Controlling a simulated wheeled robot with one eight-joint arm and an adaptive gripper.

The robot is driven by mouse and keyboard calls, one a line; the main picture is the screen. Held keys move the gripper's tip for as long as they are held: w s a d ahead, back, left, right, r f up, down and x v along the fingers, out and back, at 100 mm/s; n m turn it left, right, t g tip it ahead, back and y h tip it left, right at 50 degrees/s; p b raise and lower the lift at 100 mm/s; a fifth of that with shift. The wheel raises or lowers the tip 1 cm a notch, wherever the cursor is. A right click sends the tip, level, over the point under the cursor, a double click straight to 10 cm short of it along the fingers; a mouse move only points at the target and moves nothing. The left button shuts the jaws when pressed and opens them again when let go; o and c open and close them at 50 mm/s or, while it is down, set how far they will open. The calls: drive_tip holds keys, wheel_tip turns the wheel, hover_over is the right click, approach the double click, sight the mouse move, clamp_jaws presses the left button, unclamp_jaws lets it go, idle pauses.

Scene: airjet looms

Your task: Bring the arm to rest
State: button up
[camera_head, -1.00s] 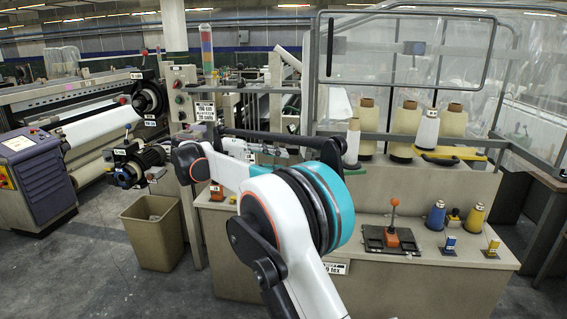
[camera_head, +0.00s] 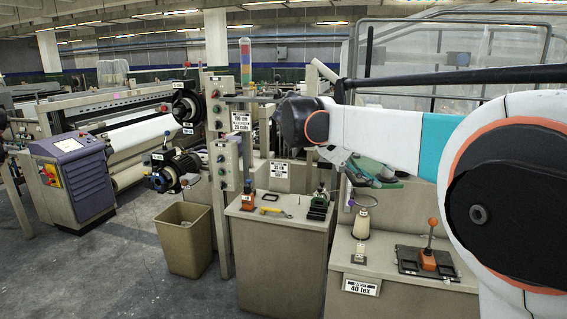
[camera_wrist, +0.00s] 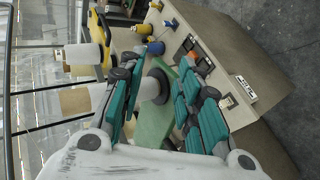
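My gripper (camera_wrist: 166,66) has two teal-padded fingers spread apart in the wrist view, with nothing held between them. Behind the gap there is a cone with a dark grey ring (camera_wrist: 155,86) and a green pad (camera_wrist: 154,122); I cannot tell their exact distance. In the head view my gripper (camera_head: 377,172) hangs below my white and teal arm, partly hidden by it. It is above the bench, close over a small pale cone (camera_head: 361,224) with a thin ring above it.
A bench (camera_head: 400,300) carries a lever with an orange base (camera_head: 428,258). A lower cabinet (camera_head: 285,245) stands left of it, with small tools on top. A tan bin (camera_head: 184,245) and a purple-grey control box (camera_head: 75,180) stand farther left. Grey floor is clear at lower left.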

drive_tip(key=s+d+f+y+b, duration=0.2)
drive_tip(key=s+d+f, duration=0.15)
drive_tip(key=s, duration=0.35)
drive_tip(key=s+a+f+t+y+b, duration=0.3)
drive_tip(key=s+f+y, duration=0.1)
drive_tip(key=s+f, duration=0.8)
drive_tip(key=s+a+f+t+y+b, duration=0.3)
drive_tip(key=s+f+y, duration=0.2)
drive_tip(key=s+f, duration=0.6)
drive_tip(key=shift+s+a+f+m, duration=0.3)
drive_tip(key=shift+s+f+m, duration=0.1)
drive_tip(key=shift+f, duration=0.15)
